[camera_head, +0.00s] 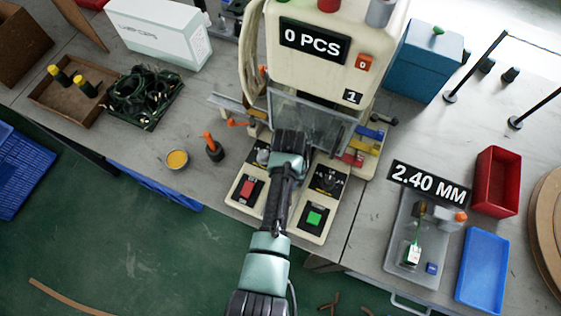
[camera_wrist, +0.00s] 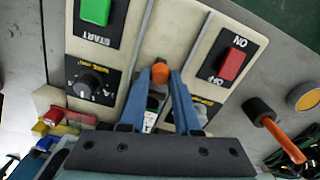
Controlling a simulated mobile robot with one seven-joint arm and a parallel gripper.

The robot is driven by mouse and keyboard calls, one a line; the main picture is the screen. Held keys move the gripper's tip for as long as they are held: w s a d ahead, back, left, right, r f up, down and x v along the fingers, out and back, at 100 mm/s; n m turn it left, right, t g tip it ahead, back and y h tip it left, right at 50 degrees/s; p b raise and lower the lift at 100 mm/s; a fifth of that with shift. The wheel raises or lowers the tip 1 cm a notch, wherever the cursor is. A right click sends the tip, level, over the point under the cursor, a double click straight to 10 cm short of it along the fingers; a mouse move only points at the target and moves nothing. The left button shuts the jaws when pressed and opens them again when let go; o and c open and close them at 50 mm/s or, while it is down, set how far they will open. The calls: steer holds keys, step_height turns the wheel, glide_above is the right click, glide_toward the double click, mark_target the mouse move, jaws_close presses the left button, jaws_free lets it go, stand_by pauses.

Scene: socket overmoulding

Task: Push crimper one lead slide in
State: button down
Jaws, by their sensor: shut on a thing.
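Crimper one (camera_head: 300,65) is the cream machine marked 1, with a counter reading 0 PCS. Its base carries a red ON/OFF switch (camera_head: 249,190) and a green START button (camera_head: 314,218). In the wrist view, my gripper (camera_wrist: 160,77) has its blue fingers closed around a small orange knob (camera_wrist: 160,70), which I take to be the lead slide's handle. A white and green piece (camera_wrist: 150,120) shows between the fingers, partly hidden. In the head view, my arm covers the slide and the fingertips below the clear guard (camera_head: 305,118).
The red switch (camera_wrist: 231,66), the green button (camera_wrist: 96,11) and a black dial (camera_wrist: 90,82) flank my gripper. An orange-handled tool (camera_head: 212,147) stands at left of the base. A tray (camera_head: 418,250) with a lead sits at right.

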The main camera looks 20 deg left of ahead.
steer(key=shift+w, duration=0.25)
steer(key=c, duration=0.6)
jaws_free()
step_height(320, 180, up, 13)
steer(key=shift+s, duration=0.1)
stand_by(0.4)
